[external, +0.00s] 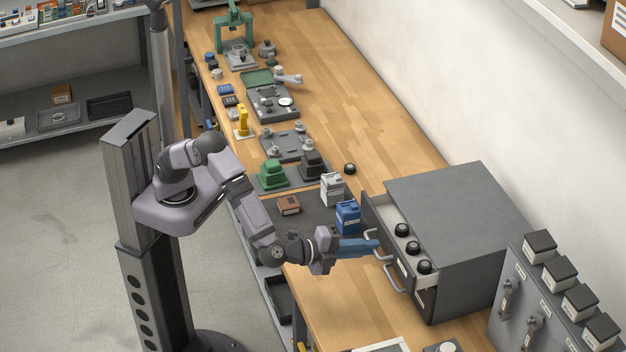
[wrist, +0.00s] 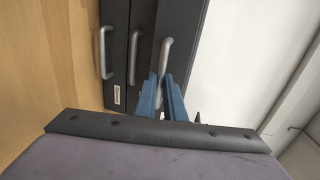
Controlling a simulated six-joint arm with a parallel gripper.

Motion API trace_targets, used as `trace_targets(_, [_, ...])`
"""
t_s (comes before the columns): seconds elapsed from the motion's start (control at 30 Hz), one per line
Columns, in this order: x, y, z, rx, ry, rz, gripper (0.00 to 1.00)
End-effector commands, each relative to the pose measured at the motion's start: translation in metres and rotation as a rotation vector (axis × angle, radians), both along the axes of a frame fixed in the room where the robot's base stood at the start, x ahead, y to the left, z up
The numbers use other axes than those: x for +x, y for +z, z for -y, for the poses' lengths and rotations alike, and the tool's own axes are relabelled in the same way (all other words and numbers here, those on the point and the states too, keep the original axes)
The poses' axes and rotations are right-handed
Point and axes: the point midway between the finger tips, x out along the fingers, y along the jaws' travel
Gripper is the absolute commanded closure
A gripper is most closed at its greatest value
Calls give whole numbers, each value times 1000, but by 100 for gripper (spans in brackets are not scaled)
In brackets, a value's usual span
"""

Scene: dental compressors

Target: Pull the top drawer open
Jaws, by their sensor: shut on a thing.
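The grey drawer cabinet (external: 447,205) stands on the bench. Its top drawer (external: 377,217) is partly out, with several round black-topped items (external: 402,230) inside. My gripper (external: 374,244) reaches the drawer front from the left, and its blue fingers are shut on the top drawer's handle. In the wrist view, my gripper's blue fingers (wrist: 162,98) sit around the lower part of the rightmost grey handle (wrist: 165,57). The fingers hide part of that handle. Two other handles, the middle one (wrist: 134,60) and the left one (wrist: 103,50), are free.
A blue container (external: 347,217) and a white container (external: 332,189) stand close behind my gripper. A brown block (external: 288,205) lies on the dark mat. A grey panel with black boxes (external: 520,300) stands right of the cabinet. Bare bench (external: 335,300) lies in front.

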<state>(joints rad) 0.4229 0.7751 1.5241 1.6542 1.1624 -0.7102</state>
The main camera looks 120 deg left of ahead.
Motion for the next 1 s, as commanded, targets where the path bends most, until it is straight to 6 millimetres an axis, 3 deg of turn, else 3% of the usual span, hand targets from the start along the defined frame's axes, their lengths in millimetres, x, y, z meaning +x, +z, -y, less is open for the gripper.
trace_targets(0.2, [-38,-6,40,-1,-5,1,100])
trace_targets(0.5, [-74,-3,75,-1,-3,0,100])
trace_targets(1.0, [-85,0,85,0,2,-2,100])
